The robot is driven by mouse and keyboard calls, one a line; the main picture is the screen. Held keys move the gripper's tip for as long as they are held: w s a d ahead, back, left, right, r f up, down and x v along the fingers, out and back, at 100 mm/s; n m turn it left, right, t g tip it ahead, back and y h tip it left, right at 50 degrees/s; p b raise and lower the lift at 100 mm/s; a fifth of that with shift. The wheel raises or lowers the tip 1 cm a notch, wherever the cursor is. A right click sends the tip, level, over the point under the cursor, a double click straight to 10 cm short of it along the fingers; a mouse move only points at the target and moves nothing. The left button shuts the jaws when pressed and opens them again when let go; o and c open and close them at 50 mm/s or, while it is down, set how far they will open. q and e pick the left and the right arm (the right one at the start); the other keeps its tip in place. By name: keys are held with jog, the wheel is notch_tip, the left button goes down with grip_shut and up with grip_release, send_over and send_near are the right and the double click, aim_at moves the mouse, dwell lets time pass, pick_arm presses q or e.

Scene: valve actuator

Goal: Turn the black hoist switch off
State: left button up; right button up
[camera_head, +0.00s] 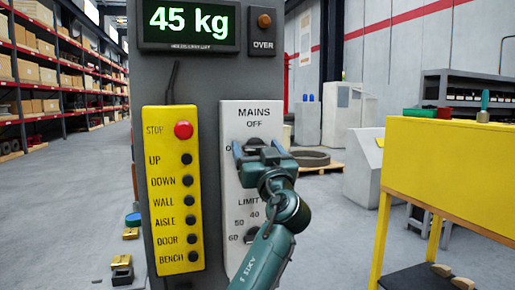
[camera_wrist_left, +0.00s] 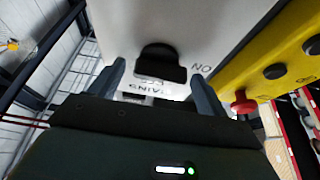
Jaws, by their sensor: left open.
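The black hoist switch (camera_wrist_left: 162,62) is a black knob on the white panel (camera_head: 240,192), under the words MAINS and OFF. In the left wrist view the panel appears upside down, with ON beside the knob. My left gripper (camera_head: 260,149) is in front of the switch and hides most of it in the head view. In the left wrist view my left gripper (camera_wrist_left: 160,82) is open, with one finger on each side of the knob and gaps between. I cannot tell exactly which way the knob points. My right gripper is not in view.
A yellow button box (camera_head: 173,215) with a red stop button (camera_head: 183,130) is left of the panel. A display (camera_head: 188,22) reads 45 kg above. A lower limit dial (camera_head: 250,236) sits near my arm. A yellow table (camera_head: 450,165) stands at right.

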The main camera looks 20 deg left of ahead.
pick_arm(q)
jog(key=shift+c, duration=0.2)
jog(key=c, duration=0.9)
jog(key=shift+c, duration=0.2)
